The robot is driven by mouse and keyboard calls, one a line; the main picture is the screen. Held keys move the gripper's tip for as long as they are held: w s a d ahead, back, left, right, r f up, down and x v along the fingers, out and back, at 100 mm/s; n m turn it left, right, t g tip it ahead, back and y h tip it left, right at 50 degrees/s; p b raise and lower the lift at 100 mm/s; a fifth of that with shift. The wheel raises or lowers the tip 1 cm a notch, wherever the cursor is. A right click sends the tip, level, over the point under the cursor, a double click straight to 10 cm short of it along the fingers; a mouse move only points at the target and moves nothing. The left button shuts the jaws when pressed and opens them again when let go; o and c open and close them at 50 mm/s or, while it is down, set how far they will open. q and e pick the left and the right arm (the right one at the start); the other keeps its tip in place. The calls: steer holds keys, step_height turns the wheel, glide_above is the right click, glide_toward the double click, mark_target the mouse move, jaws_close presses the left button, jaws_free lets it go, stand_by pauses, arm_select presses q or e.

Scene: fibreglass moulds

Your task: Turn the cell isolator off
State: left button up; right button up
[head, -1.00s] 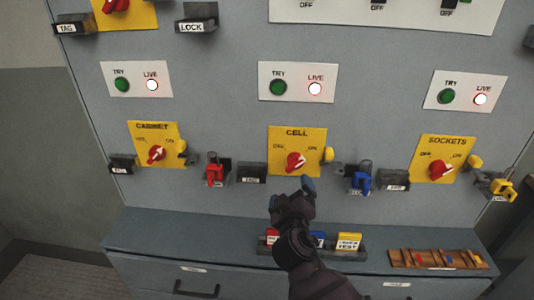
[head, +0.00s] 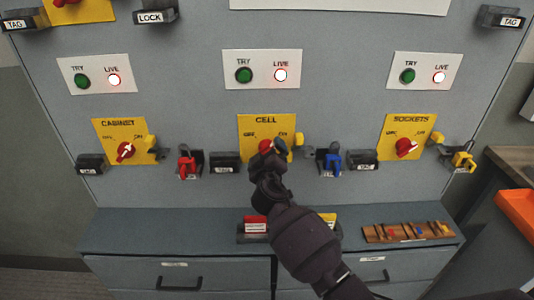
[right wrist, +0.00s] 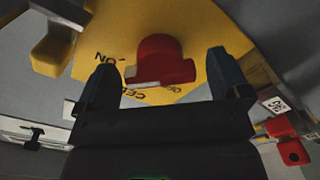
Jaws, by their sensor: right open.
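The yellow CELL isolator plate (head: 262,124) is in the middle of the grey panel. Its red rotary knob (head: 265,145) is partly hidden behind my right gripper (head: 272,149). In the right wrist view the red knob (right wrist: 160,62) sits upside down just ahead of and between the two open fingertips (right wrist: 167,70), with space on both sides. Its pointer direction is hard to read now. The LIVE lamp (head: 281,75) above the plate glows white-red, beside the green TRY button (head: 243,75). My left gripper is out of view.
A yellow lug (head: 298,140) sticks out right of the CELL plate. A red padlock (head: 186,165) and blue padlock (head: 332,164) hang to either side. CABINET (head: 119,137) and SOCKETS (head: 407,135) plates flank it. Below is a ledge with a tag holder (head: 246,238) and wooden rack (head: 385,235).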

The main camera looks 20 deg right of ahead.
steer(key=shift+w, duration=0.2)
steer(key=c, duration=0.9)
